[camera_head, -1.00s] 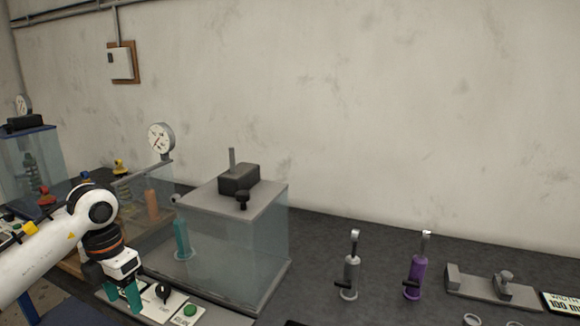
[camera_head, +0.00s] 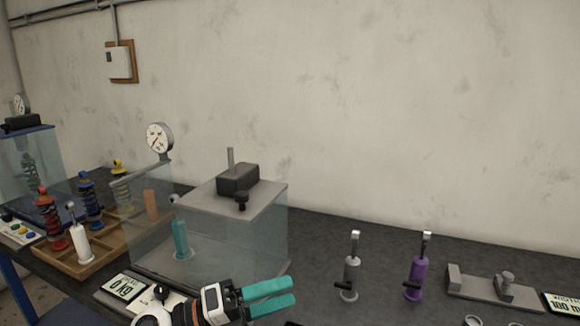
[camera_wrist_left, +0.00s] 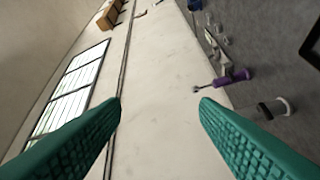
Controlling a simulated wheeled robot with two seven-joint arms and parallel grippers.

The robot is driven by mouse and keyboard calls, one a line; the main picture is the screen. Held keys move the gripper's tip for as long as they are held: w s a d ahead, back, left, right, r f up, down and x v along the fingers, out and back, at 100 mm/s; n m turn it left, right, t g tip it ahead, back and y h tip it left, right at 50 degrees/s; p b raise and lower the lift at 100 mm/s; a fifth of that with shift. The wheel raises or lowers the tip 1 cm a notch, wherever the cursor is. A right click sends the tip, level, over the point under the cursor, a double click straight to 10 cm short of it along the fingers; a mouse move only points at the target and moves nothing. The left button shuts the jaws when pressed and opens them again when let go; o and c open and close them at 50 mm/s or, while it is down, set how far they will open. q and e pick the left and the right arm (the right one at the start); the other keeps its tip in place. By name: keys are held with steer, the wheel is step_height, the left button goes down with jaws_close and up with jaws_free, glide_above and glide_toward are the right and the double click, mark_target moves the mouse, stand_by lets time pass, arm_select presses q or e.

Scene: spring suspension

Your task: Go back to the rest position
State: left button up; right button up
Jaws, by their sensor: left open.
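My left gripper (camera_head: 284,295) is at the lower middle of the head view, in front of the glass-walled test box (camera_head: 262,232). Its two teal fingers point right and are apart, with nothing between them. In the left wrist view the same fingers (camera_wrist_left: 160,108) stand wide apart, with the wall and the bench edge beyond them. A teal shock absorber (camera_head: 180,240) stands upright inside the test box. My right gripper does not show in either view.
A grey damper (camera_head: 350,278) and a purple damper (camera_head: 416,278) stand upright on the dark bench, right of the gripper. A grey fixture (camera_head: 490,288) lies farther right. A wooden tray (camera_head: 108,248) with several coloured shock absorbers is at the left. A display (camera_head: 124,286) reads numbers.

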arm_select(q)
steer(key=w+a+n+t+y, duration=0.3)
steer(key=a+n+t+y, duration=0.45)
steer(key=n+t, duration=0.85)
steer(key=s+a+f+n+g+y, duration=0.2)
steer(key=a+f+n+g+y, duration=0.15)
steer(key=f+n+y, duration=0.3)
steer(key=s+a+f+n+g+y, duration=0.2)
steer(key=a+f+n+y, duration=0.3)
steer(key=f+n, duration=0.25)
steer(key=s+a+f+n+g, duration=0.1)
steer(key=s+f+n+g, duration=0.2)
steer(key=s+f+g, duration=0.6)
steer(key=s+a+f+n+g, duration=0.1)
steer(key=s+f+n+g, duration=0.15)
steer(key=s+f, duration=0.75)
steer(key=s+f+g, duration=0.1)
steer(key=s+f, duration=0.1)
steer(key=f, duration=0.9)
steer(key=s+f+g, duration=0.1)
steer(key=s+f, duration=0.1)
steer(key=f, duration=1)
steer(key=s+a+f+g, duration=0.1)
steer(key=s+a+f, duration=0.2)
steer(key=s+f, duration=1.2)
steer(key=shift+s+f+m, duration=0.15)
steer(key=shift+s+m, duration=0.3)
steer(key=shift+s, duration=0.2)
steer(key=shift+a, duration=0.1)
steer(key=shift+c, duration=0.4)
